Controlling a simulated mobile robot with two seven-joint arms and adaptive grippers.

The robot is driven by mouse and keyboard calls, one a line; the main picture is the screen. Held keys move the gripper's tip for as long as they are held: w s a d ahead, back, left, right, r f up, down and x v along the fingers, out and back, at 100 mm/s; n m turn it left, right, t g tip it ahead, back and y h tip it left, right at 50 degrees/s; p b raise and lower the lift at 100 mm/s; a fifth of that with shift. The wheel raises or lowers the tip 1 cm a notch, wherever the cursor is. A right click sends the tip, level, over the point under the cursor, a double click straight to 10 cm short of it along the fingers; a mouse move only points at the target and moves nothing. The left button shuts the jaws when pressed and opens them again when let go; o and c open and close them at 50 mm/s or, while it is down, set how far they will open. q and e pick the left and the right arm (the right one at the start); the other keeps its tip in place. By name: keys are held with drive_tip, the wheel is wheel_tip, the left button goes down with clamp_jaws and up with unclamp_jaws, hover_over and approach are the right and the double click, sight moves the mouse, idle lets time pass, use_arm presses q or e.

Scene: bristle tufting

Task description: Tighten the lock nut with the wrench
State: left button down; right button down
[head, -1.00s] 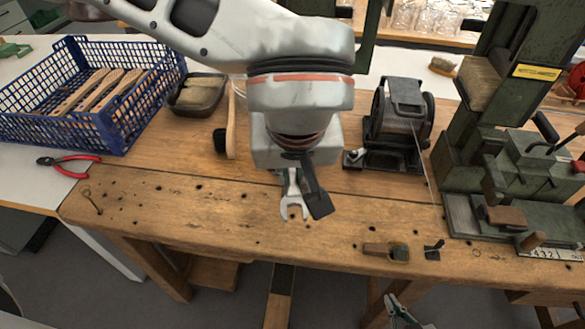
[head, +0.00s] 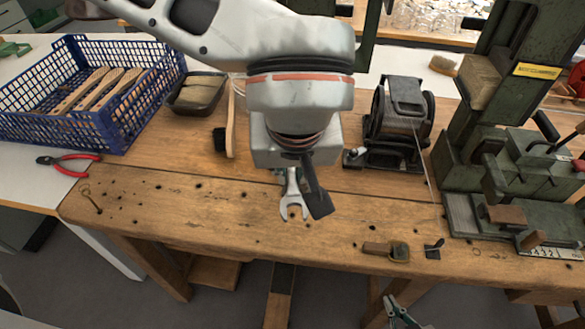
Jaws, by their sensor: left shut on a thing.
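The metal wrench (head: 293,207) hangs from my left gripper (head: 296,178) above the middle of the bench, its open jaw pointing toward the front edge. The gripper is shut on its upper part, and my arm and a dark finger hide much of the grip. My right gripper (head: 402,312) shows only in part at the bottom edge, below the front of the bench; its opening is unclear. I cannot make out the lock nut for sure. The green machine (head: 462,165) with a clamping fixture stands at the right of the bench.
A blue crate (head: 118,140) with brush bodies stands at the left, near red-handled pliers (head: 66,163). A dark tray (head: 197,97), a brush (head: 230,130) and a wire spool (head: 400,115) are at the back. Small tools (head: 385,251) lie at the front right. The front-left bench is mostly clear.

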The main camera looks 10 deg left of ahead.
use_arm(q)
drive_tip(key=shift+f, duration=0.3)
use_arm(e)
drive_tip(key=shift+f, duration=0.2)
drive_tip(key=shift+s+f, duration=0.1)
drive_tip(key=shift+s, duration=0.1)
drive_tip(key=shift+s+f, duration=0.15)
drive_tip(key=shift+s, duration=0.1)
use_arm(q)
drive_tip(key=shift+f, duration=0.15)
use_arm(e)
drive_tip(key=shift+w, duration=0.35)
use_arm(q)
drive_tip(key=shift+f+b, duration=0.25)
drive_tip(key=shift+b, duration=0.2)
use_arm(e)
drive_tip(key=shift+s+f, duration=0.1)
drive_tip(key=shift+f, duration=0.05)
use_arm(q)
drive_tip(key=shift+f, duration=0.3)
use_arm(e)
drive_tip(key=shift+s+f, duration=0.45)
drive_tip(key=shift+s, duration=0.05)
use_arm(q)
drive_tip(key=shift+a, duration=0.15)
use_arm(e)
drive_tip(key=shift+w+r, duration=0.15)
drive_tip(key=shift+w, duration=0.1)
